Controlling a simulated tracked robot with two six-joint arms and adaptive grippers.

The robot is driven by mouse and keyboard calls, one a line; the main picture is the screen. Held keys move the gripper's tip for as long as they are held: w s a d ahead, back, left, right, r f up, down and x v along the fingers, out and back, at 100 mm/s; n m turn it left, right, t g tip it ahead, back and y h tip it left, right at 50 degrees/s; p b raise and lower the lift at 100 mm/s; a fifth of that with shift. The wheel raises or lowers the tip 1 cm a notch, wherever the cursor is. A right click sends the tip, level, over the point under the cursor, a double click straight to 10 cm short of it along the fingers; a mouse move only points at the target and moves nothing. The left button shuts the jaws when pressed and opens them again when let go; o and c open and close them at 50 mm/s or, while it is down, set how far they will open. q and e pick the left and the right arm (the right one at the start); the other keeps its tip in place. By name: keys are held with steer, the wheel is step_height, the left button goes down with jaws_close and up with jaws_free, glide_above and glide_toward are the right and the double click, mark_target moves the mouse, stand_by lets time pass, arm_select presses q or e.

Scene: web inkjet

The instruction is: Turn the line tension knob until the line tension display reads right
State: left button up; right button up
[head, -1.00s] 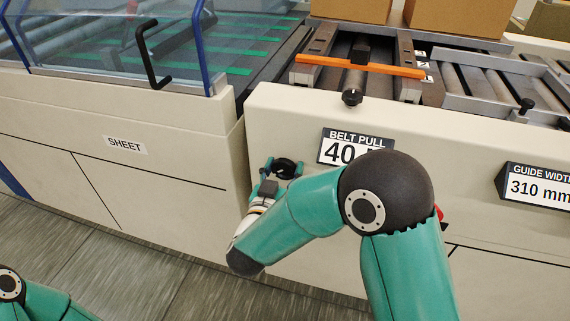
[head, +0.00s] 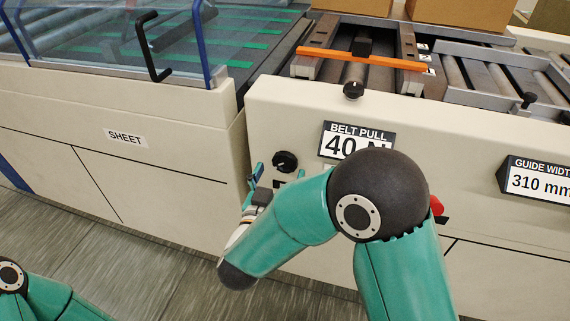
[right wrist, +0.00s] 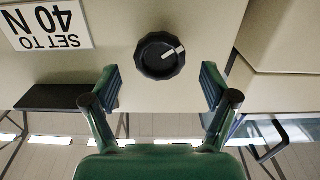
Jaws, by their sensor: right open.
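The black knob (head: 285,162) sits on the cream front panel, left of and slightly below the display. It also shows in the right wrist view (right wrist: 160,55), with a white pointer line on its face. The display (head: 350,143) is labelled BELT PULL and reads 40 N; my right arm hides its lower right part. My right gripper (head: 277,179) is open just in front of the knob. In the right wrist view its fingers (right wrist: 161,88) stand apart on either side, back from the knob and not touching it. My left gripper is out of view.
A SET TO 40 N label (right wrist: 45,25) appears upside down beside the knob. A GUIDE WIDTH display (head: 538,182) reads 310 mm at right. A red part (head: 437,206) shows behind my right arm. A smaller black knob (head: 353,90) sits above on the panel edge.

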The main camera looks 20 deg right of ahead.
steer(key=v, duration=0.8)
